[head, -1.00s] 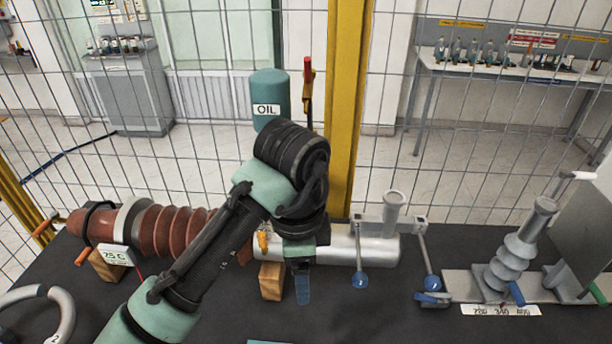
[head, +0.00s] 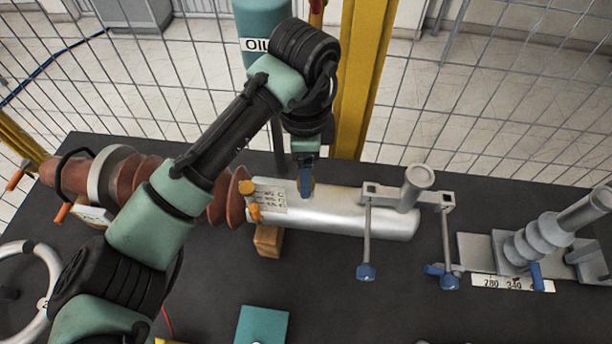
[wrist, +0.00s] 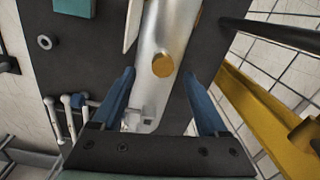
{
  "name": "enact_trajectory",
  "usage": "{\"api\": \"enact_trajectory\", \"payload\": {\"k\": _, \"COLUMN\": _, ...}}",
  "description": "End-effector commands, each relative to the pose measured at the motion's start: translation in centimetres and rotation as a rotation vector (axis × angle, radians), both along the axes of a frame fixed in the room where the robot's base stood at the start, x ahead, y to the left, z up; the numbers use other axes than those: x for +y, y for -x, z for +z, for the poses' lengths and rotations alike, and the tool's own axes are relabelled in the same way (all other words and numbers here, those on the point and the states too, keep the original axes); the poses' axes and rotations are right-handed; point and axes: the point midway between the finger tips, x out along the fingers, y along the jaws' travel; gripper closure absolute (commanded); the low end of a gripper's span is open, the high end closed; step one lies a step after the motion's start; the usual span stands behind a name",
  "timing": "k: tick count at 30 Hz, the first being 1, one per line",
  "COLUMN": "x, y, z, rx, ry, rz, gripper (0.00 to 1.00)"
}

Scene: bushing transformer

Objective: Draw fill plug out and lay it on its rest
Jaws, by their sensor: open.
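A round brass plug (wrist: 163,64) sits on the silver cylinder (wrist: 172,25) in the wrist view, ahead of and between my spread fingers. It looks like the fill plug. My gripper (wrist: 163,92) is open and empty. In the head view my gripper (head: 306,178) points down over the left half of the silver cylinder (head: 350,211), its blue fingers seen nearly edge-on. Whether the fingers touch anything cannot be told. I cannot identify the plug's rest with certainty.
Orange-brass fittings (head: 247,188) and a white label are left of my gripper. A grey clamp frame (head: 405,192) with blue-ended rods spans the cylinder's right end. A teal block (head: 262,325) lies in front. A yellow post (head: 365,75) and mesh fence stand behind.

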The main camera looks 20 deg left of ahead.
Motion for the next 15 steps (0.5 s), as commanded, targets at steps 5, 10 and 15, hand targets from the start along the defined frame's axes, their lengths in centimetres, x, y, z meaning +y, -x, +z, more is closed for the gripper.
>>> {"api": "enact_trajectory", "payload": {"k": 5, "x": 0.0, "y": -0.2, "z": -2.5, "rx": 0.004, "ry": 0.001, "rz": 0.002, "gripper": 0.23}}
{"api": "enact_trajectory", "payload": {"k": 10, "x": 0.0, "y": -0.3, "z": -3.9, "rx": 0.000, "ry": 0.000, "rz": 0.001, "gripper": 0.23}}
{"api": "enact_trajectory", "payload": {"k": 15, "x": 0.0, "y": -0.3, "z": -4.0, "rx": -0.001, "ry": 0.000, "rz": 0.001, "gripper": 0.23}}
